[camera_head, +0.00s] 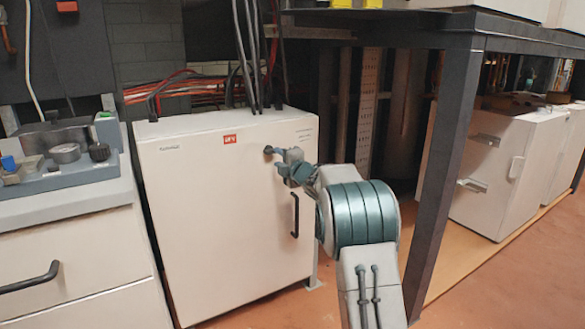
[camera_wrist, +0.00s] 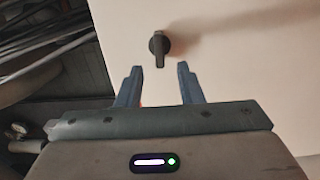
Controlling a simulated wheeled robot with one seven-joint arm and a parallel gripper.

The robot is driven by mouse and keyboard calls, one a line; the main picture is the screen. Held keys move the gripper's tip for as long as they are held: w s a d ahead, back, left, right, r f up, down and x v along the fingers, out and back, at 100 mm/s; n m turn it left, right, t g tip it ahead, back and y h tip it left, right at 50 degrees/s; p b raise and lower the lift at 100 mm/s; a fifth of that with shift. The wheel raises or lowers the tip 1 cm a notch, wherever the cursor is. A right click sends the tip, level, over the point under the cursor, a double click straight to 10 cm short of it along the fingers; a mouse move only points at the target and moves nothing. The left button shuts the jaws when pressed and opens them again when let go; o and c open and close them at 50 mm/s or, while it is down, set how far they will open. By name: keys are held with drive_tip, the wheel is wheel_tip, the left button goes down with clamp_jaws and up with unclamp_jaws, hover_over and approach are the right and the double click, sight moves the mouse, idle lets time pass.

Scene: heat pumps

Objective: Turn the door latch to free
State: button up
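The door latch (camera_wrist: 159,48) is a small dark knob with a lever pointing down, on the white cabinet door. My gripper (camera_wrist: 156,72) is open in the wrist view, with two blue-grey fingers apart and nothing between them. The latch shows just beyond the fingertips, roughly centred between them, and the fingers look clear of it. In the head view, my gripper (camera_head: 276,157) is at the upper right of the white cabinet door (camera_head: 215,220), close to its face. My gripper and arm hide part of the latch area there. The black door handle (camera_head: 295,215) is below my gripper. The door looks closed.
A grey bench (camera_head: 60,215) with instruments stands to the left of the cabinet. A dark metal frame post (camera_head: 445,170) stands to the right of my arm. Black cables (camera_head: 248,60) hang down behind the cabinet top. White units (camera_head: 500,165) stand at the far right.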

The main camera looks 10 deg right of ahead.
drive_tip(key=p+v, duration=0.1)
drive_tip(key=v, duration=0.7)
drive_tip(key=shift+s+r, duration=0.1)
drive_tip(key=shift+s, duration=0.05)
drive_tip(key=s+d+r+m+g+h+p, duration=0.3)
drive_tip(key=s+r+m+g+h+p, duration=0.3)
drive_tip(key=s+r+m+p, duration=0.9)
drive_tip(key=s+a+r+m+g+p, duration=0.2)
drive_tip(key=s+r+p, duration=0.1)
drive_tip(key=s+p, duration=0.4)
drive_tip(key=s+a+r+m+g+p, duration=0.2)
drive_tip(key=s+p, duration=0.6)
drive_tip(key=s, duration=0.5)
drive_tip(key=s+a+r+m+g+p, duration=0.3)
drive_tip(key=s+p, duration=0.4)
drive_tip(key=s, duration=0.4)
drive_tip(key=shift+r+g+p, duration=0.35)
drive_tip(key=shift+r+g, duration=0.35)
drive_tip(key=shift+r, duration=0.3)
drive_tip(key=shift+w, duration=0.1)
